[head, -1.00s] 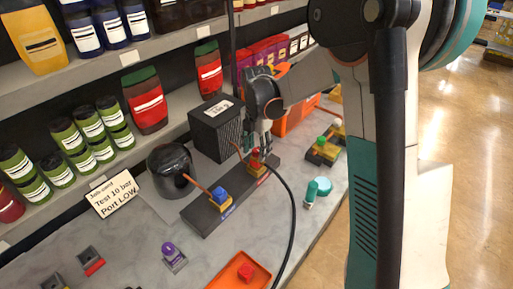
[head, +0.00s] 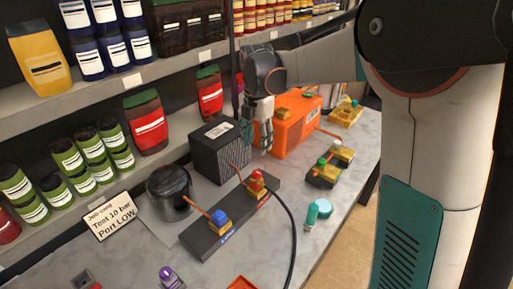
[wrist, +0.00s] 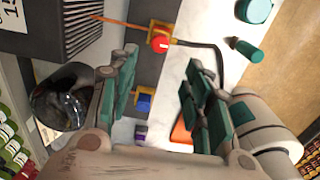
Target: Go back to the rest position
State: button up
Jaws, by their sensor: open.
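My gripper (head: 258,138) is open and empty. In the head view it hangs above the far end of the dark bar, beside the black finned box (head: 221,152) and in front of the orange case (head: 297,127). The dark bar (head: 207,236) lies on the grey bench and carries a red-knobbed valve (head: 257,183) and a blue-knobbed valve (head: 219,220). In the wrist view the red valve (wrist: 159,42) and the blue valve (wrist: 144,102) show beyond and between the spread fingers (wrist: 163,100), apart from them.
A black round vessel (head: 170,192) and a job card (head: 111,215) stand at the left. A teal bottle (head: 312,215) and yellow-based valves (head: 325,172) are at the right. Shelves of bottles (head: 150,130) line the back. A black hose (head: 292,235) runs off the bench front.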

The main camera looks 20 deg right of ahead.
dwell(0.3)
jog(key=s+m+t+b, duration=0.1)
jog(key=s+m+t, duration=0.6)
jog(key=s+m, duration=1.8)
jog(key=shift+s+r+b, duration=0.3)
jog(key=shift+r+b, duration=0.1)
